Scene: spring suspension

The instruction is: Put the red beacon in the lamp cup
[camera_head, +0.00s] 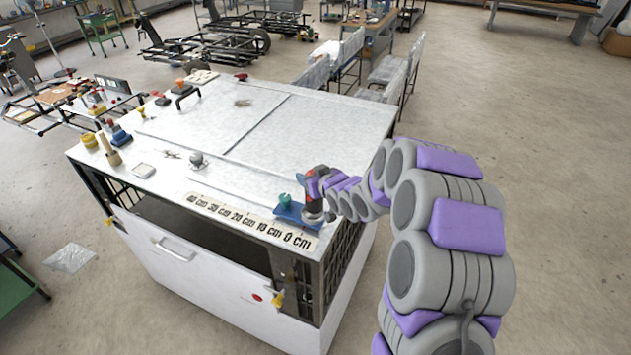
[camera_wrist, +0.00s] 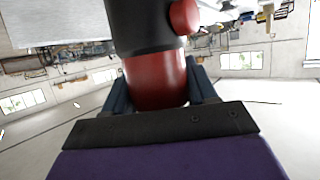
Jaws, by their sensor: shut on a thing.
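My gripper (camera_head: 322,186) is shut on a red and black cylinder, which I take to be the red beacon (camera_wrist: 157,82). In the wrist view its red band sits between the two dark blue fingers (camera_wrist: 160,88), with a black section above and a round red knob at its side. In the head view it is small and partly hidden by my gripper, over the near right corner of the white bench top (camera_head: 335,125). A blue base with a green knob (camera_head: 285,199) is just left of it. I cannot tell which thing is the lamp cup.
A centimetre scale (camera_head: 240,218) runs along the bench's front edge. A grey ball (camera_head: 196,158), a yellow cup (camera_head: 89,140), a blue base with a red knob (camera_head: 118,133) and other small parts stand toward the left. The bench's middle is largely clear.

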